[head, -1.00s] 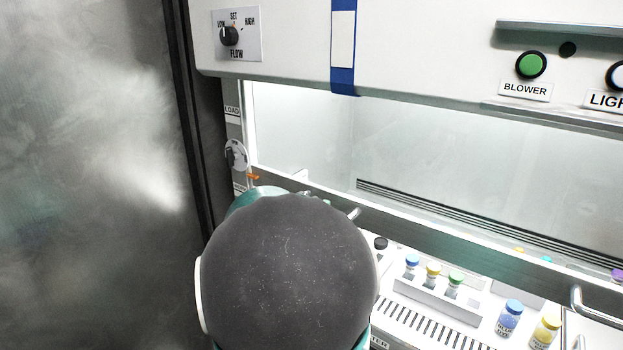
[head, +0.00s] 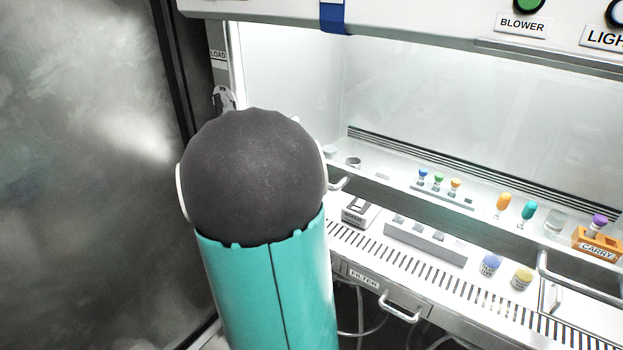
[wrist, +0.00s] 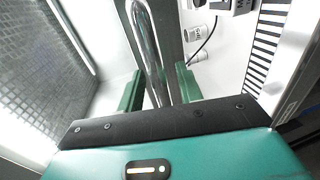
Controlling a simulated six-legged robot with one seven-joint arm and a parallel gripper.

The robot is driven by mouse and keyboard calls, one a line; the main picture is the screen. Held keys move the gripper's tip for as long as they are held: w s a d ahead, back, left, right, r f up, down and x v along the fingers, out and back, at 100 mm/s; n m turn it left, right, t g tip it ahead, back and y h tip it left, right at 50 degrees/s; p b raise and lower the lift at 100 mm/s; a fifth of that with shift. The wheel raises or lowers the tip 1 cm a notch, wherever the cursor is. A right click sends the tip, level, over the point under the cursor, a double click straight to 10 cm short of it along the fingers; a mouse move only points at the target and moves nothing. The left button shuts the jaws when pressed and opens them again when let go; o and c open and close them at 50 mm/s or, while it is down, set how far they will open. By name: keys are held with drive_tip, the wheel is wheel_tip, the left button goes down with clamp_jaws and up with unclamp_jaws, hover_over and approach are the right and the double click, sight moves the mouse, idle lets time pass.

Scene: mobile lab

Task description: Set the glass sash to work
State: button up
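The glass sash (head: 352,95) is a clear pane on the cabinet front, with a grey bottom rail (head: 450,222) and two metal handles. The rail crosses in front of the work area, above a low vial rack, with an open gap below it. The right handle (head: 575,278) is free. The left handle (head: 340,183) is partly behind my arm in the head view. In the wrist view that handle (wrist: 152,50) runs between the two green fingers of my gripper (wrist: 159,88), which appear closed around it. The head view hides the fingers.
A LOAD label (head: 217,55) sits on the left post; marks below it are hidden by my arm. Inside are a vial rack (head: 425,245), loose vials and an orange CARRY holder (head: 597,243). A FILTER drawer handle (head: 398,308) is below. A frosted panel (head: 90,190) stands left.

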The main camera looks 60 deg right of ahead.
drive_tip(key=v, duration=1.3)
drive_tip(key=shift+a, duration=0.4)
drive_tip(key=shift+r, duration=0.1)
drive_tip(key=w+a+n+t+y, duration=0.1)
drive_tip(key=a+t+y, duration=0.3)
drive_tip(key=a, duration=1.3)
drive_tip(key=a+r+t+y, duration=0.1)
drive_tip(key=a+t+y, duration=0.3)
drive_tip(key=a+y, duration=0.7)
drive_tip(key=a, duration=0.7)
drive_tip(key=shift+w+a+r+n, duration=0.2)
drive_tip(key=shift+w+r+n, duration=0.1)
drive_tip(key=shift+w+n, duration=0.1)
drive_tip(key=shift+s+d, duration=0.1)
drive_tip(key=shift+d, duration=0.1)
